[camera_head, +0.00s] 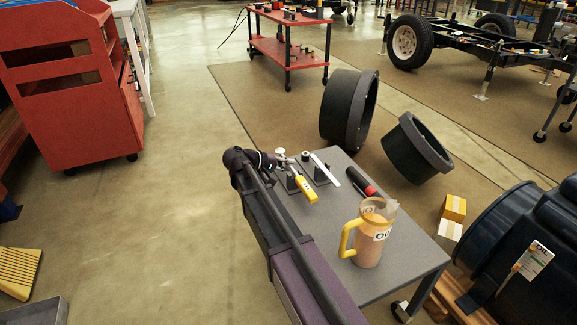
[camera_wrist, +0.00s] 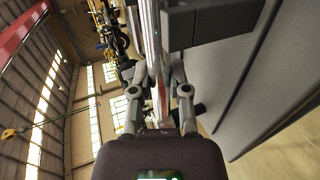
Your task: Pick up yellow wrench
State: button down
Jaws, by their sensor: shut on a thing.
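The yellow wrench (camera_head: 304,188) shows in the head view near the far left edge of the grey table (camera_head: 400,245), with its yellow handle end toward the camera. My gripper (camera_head: 288,163) is at its metal end. In the wrist view my gripper (camera_wrist: 158,74) is shut on a long silver metal part (camera_wrist: 151,30), which appears to be the wrench's shank. The yellow handle does not show there. A small dark holder stands beside the wrench; I cannot tell whether they touch.
A silver tool (camera_head: 325,171) stands in a dark holder close by, with a red-and-black tool (camera_head: 362,183) to its right. An oil jug (camera_head: 369,240) with a yellow handle stands nearer on the table. A dark block (camera_wrist: 205,20) is close to the fingers.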

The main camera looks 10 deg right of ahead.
jog(key=shift+r+p, duration=4.75)
jog(key=shift+r, duration=0.15)
